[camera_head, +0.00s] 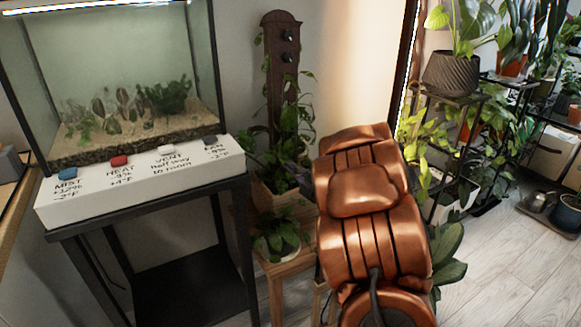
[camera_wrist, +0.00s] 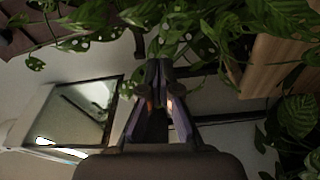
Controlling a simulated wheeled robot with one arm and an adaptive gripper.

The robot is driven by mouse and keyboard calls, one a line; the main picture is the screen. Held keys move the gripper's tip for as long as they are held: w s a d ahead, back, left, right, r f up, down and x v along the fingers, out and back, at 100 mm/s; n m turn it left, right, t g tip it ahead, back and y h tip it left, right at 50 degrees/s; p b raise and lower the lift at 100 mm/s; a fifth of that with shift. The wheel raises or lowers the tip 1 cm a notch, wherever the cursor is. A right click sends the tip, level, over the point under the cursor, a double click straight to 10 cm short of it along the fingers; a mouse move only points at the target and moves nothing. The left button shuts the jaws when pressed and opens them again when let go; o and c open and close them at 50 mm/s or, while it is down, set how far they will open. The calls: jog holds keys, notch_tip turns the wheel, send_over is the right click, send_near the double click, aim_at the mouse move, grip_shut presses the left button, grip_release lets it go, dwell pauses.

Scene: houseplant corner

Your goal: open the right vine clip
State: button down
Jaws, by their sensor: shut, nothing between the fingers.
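A dark wooden post (camera_head: 271,22) with a vine climbing it stands behind the planter in the head view. Two small dark fittings, an upper one (camera_head: 288,36) and a lower one (camera_head: 290,58), sit on the post; I cannot tell whether either is the right vine clip, or whether it is open. My gripper (camera_wrist: 159,66) shows in the wrist view, its fingertips together and empty, close to spotted vine leaves (camera_wrist: 185,22). Leaves hide what lies beyond the fingertips. In the head view my copper arm hides the gripper.
A glass terrarium (camera_head: 120,80) on a white labelled panel (camera_head: 140,185) stands at left. The wooden planter (camera_head: 268,200) is beside my arm and appears in the wrist view (camera_wrist: 262,60). A small potted plant (camera_head: 277,240) sits lower. Shelved plants (camera_head: 455,75) stand right.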

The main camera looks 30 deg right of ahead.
jog(key=w+b, duration=0.1)
jog(key=w, duration=0.2)
jog(key=w+b, duration=0.1)
jog(key=w, duration=0.1)
jog(key=w+d+b, duration=0.1)
jog(key=w, duration=0.2)
jog(key=shift+w+d, duration=0.1)
jog(key=shift+w, duration=0.25)
jog(key=shift+s+d+f, duration=0.1)
jog(key=shift+s+d, duration=0.15)
jog(key=shift+d, duration=0.7)
jog(key=shift+d, duration=0.1)
